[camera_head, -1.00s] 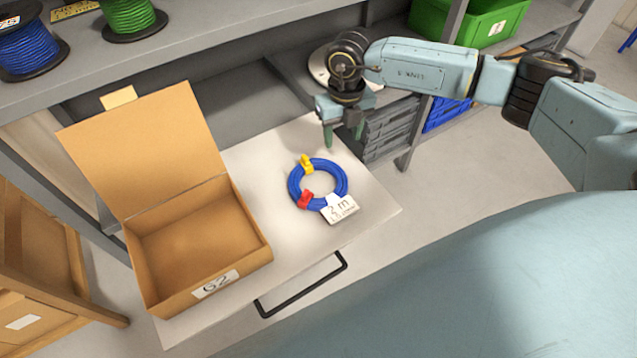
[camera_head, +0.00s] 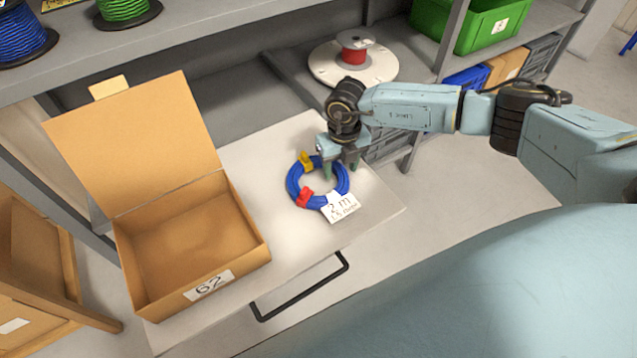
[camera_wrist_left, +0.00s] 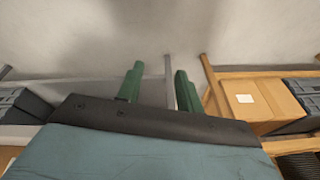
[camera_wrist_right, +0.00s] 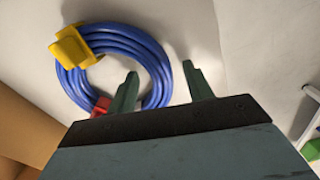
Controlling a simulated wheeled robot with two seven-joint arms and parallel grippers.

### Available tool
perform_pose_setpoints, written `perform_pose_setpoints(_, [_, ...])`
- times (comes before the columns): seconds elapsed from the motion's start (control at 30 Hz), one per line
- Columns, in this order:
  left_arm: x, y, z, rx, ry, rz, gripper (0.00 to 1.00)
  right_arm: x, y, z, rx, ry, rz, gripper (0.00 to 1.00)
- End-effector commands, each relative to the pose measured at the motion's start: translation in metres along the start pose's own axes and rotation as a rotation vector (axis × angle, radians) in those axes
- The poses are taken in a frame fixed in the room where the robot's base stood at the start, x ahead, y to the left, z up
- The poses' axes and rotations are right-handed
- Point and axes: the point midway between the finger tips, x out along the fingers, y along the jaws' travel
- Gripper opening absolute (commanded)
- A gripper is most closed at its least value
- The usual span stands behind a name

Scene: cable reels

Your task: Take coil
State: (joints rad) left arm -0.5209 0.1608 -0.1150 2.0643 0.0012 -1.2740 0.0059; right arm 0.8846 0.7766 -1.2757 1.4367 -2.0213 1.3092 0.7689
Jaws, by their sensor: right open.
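A blue cable coil (camera_head: 292,190) with a yellow clip, a red clip and a white "2 m" tag (camera_head: 341,207) lies flat on the pale drawer top. My right gripper (camera_head: 340,172) is open over the coil's far right side. In the right wrist view, the coil (camera_wrist_right: 150,62) shows with its yellow clip at upper left. There the right gripper's fingertips (camera_wrist_right: 162,70) lie either side of the coil's band; whether they touch it I cannot tell. My left gripper (camera_wrist_left: 156,78) shows only in the left wrist view, open with nothing between its fingers, away from the coil.
An open, empty cardboard box (camera_head: 190,235) marked 62 stands left of the coil. A white reel with red cable (camera_head: 353,62) sits on the shelf behind my right arm. A green bin (camera_head: 470,25) stands at upper right. The drawer handle (camera_head: 300,292) juts out in front.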

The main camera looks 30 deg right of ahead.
Motion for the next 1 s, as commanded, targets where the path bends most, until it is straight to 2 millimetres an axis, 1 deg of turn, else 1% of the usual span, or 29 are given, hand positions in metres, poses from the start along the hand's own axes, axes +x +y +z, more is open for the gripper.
perform_pose_setpoints(0.03, [-0.0022,0.0012,-0.0010,-0.001,0.003,0.002,0.36,0.0040,0.0003,-0.0001,0.000,0.000,0.000,0.51])
perform_pose_setpoints(0.1, [-0.0046,0.0017,-0.0016,-0.001,0.003,0.003,0.36,0.0057,0.0002,-0.0001,0.000,0.000,0.000,0.51])
perform_pose_setpoints(0.33, [-0.0058,0.0018,-0.0021,-0.001,0.003,0.003,0.36,0.0054,0.0001,0.0000,-0.001,0.000,0.000,0.51])
perform_pose_setpoints(0.7, [-0.0057,0.0017,-0.0022,-0.001,0.004,0.003,0.36,0.0052,-0.0001,0.0001,0.000,0.000,0.000,0.03])
perform_pose_setpoints(0.73, [-0.0057,0.0017,-0.0022,-0.001,0.004,0.003,0.36,0.0052,-0.0001,0.0001,0.000,0.000,0.000,0.00])
perform_pose_setpoints(1.0, [-0.0056,0.0018,-0.0022,-0.001,0.004,0.003,0.36,0.0045,0.0001,0.0007,0.000,-0.002,0.001,0.00])
